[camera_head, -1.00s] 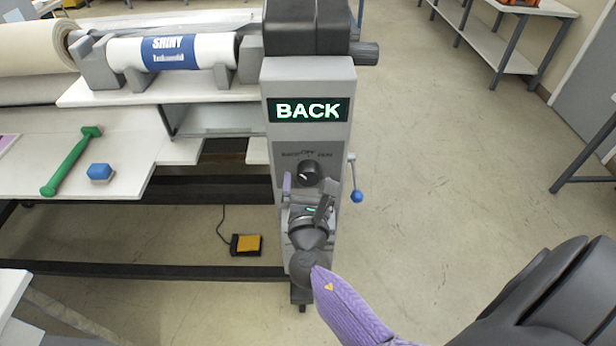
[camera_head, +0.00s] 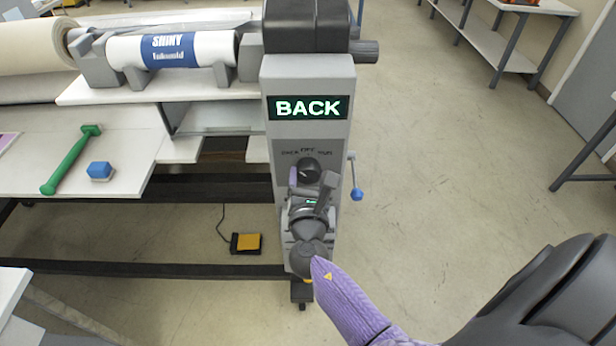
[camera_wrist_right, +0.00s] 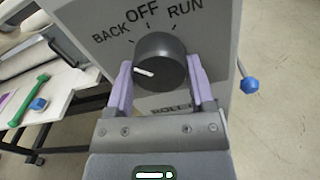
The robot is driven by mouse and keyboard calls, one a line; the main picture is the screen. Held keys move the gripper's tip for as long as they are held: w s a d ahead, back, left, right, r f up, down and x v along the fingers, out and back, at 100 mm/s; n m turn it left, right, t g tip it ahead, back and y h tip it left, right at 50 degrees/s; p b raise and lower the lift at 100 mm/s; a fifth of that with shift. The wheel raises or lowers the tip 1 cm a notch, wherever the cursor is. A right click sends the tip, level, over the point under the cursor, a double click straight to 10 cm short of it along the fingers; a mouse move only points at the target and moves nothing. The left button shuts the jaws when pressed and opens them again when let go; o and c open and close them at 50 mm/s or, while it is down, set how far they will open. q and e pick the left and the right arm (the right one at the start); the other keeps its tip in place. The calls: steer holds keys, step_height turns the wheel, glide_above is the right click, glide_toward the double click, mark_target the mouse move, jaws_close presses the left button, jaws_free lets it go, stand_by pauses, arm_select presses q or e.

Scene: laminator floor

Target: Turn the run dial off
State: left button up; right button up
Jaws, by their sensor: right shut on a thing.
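The run dial (camera_head: 311,166) is a round black knob on the grey front panel of the laminator's end post. In the right wrist view the dial (camera_wrist_right: 160,48) sits below the printed labels BACK, OFF and RUN. Its white pointer mark is at the left, on the BACK side. The lit display (camera_head: 308,108) above it reads BACK. My right gripper (camera_head: 310,178) is shut on the dial, one purple finger on each side; these fingers (camera_wrist_right: 160,66) also show in the right wrist view. The dial's lower part is hidden by the gripper. My left gripper is not in view.
A lever with a blue knob (camera_head: 356,194) sticks out right of the post. A green tool (camera_head: 72,160) and a blue block (camera_head: 99,171) lie on the white table at left. A yellow pedal (camera_head: 246,242) is on the floor.

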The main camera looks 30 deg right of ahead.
steer(key=m+b, duration=0.2)
steer(key=m, duration=0.2)
steer(key=shift+m, duration=0.3)
steer(key=shift+a+m+b, duration=0.1)
steer(key=shift+m+b, duration=1.05)
steer(key=shift+m, duration=0.85)
steer(key=shift+r, duration=0.1)
steer(key=o, duration=1.2)
